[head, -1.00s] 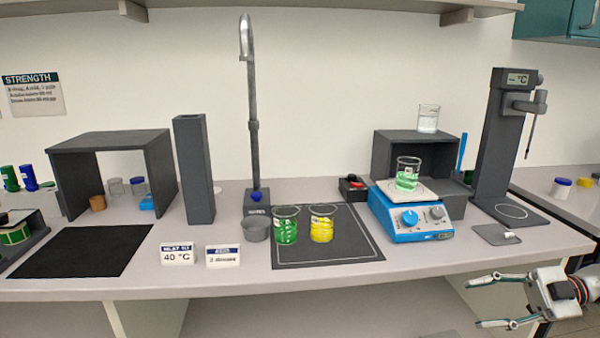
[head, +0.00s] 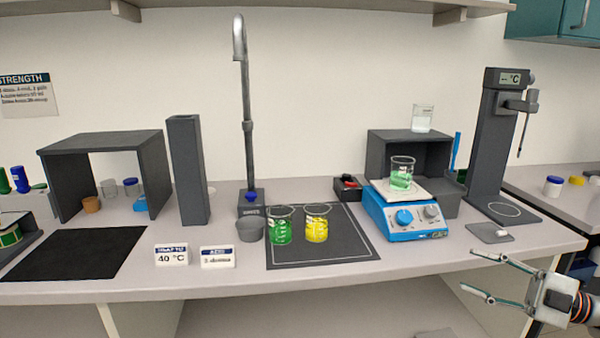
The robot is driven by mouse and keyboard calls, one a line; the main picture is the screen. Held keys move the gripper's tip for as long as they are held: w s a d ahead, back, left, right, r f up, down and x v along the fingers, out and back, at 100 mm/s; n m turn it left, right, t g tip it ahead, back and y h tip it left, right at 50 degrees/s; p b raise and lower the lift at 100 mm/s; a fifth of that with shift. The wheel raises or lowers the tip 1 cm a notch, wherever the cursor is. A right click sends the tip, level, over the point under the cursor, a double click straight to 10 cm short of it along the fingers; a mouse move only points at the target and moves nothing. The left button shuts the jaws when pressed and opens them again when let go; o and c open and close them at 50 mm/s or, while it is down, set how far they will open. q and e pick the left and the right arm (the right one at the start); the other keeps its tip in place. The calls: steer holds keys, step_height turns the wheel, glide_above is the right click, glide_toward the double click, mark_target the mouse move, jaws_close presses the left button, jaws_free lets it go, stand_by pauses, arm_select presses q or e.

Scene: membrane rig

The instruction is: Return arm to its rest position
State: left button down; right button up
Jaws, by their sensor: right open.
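My right gripper (head: 484,275) is at the lower right in the head view, in front of the bench's front edge. Its two fingers are spread and nothing is between them. It is apart from everything on the bench. My left gripper is not in view. A beaker with green liquid (head: 401,178) stands on the blue hot plate (head: 404,218). A beaker with green contents (head: 280,230) and one with yellow contents (head: 316,228) stand side by side on the dark mat (head: 345,245).
A stand with a °C display (head: 492,140) rises at the right. A tap (head: 247,120), a grey column (head: 188,170) and an open dark shelter (head: 105,147) stand further left. A clear beaker (head: 422,118) sits on a dark box. A black mat (head: 75,254) lies bare at the left.

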steer(key=w+d+r+m+t+h, duration=0.1)
steer(key=w+d+m+t+h, duration=0.9)
steer(key=d, duration=0.5)
steer(key=d+f+m+g+h, duration=0.2)
steer(key=d+f+h, duration=0.2)
steer(key=d+h, duration=0.25)
steer(key=d+f+m+g+h, duration=0.2)
steer(key=d+f+m+h, duration=0.1)
steer(key=d+h, duration=0.4)
steer(key=s+a+f+g+y, duration=0.25)
steer(key=s+a+f, duration=0.45)
steer(key=a+f, duration=0.65)
steer(key=s+a+f+g+y, duration=0.1)
steer(key=s+a+f+y, duration=0.4)
steer(key=a+f, duration=0.8)
arm_select(q)
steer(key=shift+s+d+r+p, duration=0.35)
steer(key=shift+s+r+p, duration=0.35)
steer(key=shift+p, duration=0.9)
arm_select(e)
steer(key=s+a+f+m+g+y, duration=0.1)
steer(key=s+a+f+m, duration=0.1)
steer(key=s+a, duration=0.8)
steer(key=s+a+f+m+g, duration=0.1)
steer(key=s+a+m, duration=0.1)
steer(key=s+a, duration=0.9)
steer(key=shift+s+a+f+y, duration=0.2)
steer(key=shift+a+f+y, duration=0.2)
steer(key=shift+a, duration=0.1)
